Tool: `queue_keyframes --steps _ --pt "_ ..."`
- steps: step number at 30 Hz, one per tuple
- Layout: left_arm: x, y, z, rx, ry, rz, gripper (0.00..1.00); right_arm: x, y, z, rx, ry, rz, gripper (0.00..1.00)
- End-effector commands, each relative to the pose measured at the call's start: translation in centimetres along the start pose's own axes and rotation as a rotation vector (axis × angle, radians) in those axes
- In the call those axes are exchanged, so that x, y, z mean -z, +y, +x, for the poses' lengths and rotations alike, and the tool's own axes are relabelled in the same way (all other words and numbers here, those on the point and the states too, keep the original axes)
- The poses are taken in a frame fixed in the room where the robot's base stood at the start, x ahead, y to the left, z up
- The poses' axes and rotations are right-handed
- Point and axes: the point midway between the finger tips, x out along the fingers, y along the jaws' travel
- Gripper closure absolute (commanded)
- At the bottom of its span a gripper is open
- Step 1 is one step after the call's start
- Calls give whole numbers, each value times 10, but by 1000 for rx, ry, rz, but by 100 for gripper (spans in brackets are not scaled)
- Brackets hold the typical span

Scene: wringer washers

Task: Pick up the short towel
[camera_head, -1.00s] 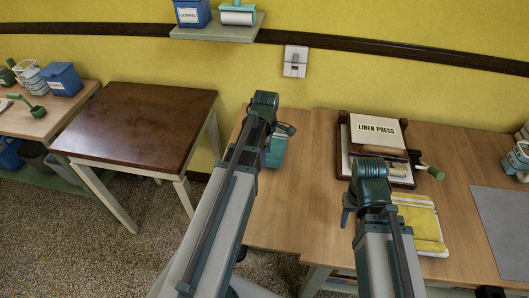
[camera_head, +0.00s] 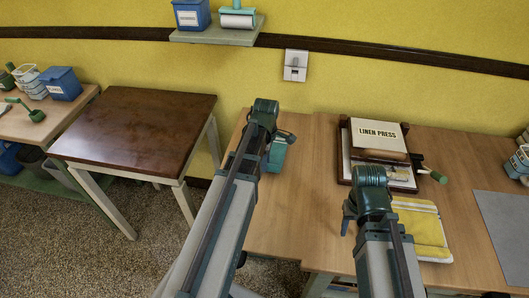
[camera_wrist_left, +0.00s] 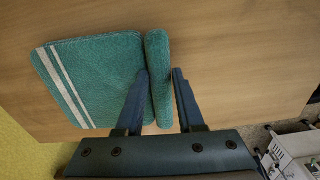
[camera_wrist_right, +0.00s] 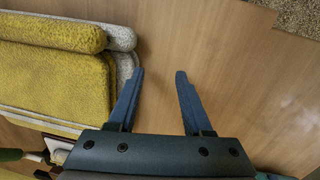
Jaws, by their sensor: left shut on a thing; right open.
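A teal towel with white stripes (camera_wrist_left: 95,85) lies on the wooden table, with a rolled edge (camera_wrist_left: 158,80) along one side. In the head view the towel (camera_head: 277,155) is partly hidden by my left arm. My left gripper (camera_wrist_left: 160,72) is shut on the rolled edge, one finger on each side of it. A yellow towel (camera_head: 422,228) lies on the table further right, also rolled at one edge in the right wrist view (camera_wrist_right: 55,75), with a grey-white layer under it. My right gripper (camera_wrist_right: 158,75) is open and empty beside that towel, over bare wood.
A linen press (camera_head: 378,133) with a green-handled crank stands behind the yellow towel. A grey mat (camera_head: 503,228) lies at the right. A dark-topped table (camera_head: 137,125) stands apart at the left, its top clear. A shelf (camera_head: 217,32) holds a blue box above.

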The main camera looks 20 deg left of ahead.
Motion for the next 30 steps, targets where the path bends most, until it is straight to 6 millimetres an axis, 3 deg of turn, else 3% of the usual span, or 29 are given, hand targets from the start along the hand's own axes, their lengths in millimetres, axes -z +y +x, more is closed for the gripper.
queue_keyframes --steps 11,21,30 --pt "0 0 -8 0 0 0 100 0 1 -8 0 0 0 50" --pt "-2 -2 -43 0 0 1 100 -2 4 -43 0 0 0 50" --pt "-61 -52 -44 0 0 6 100 -2 4 -43 0 0 0 50"
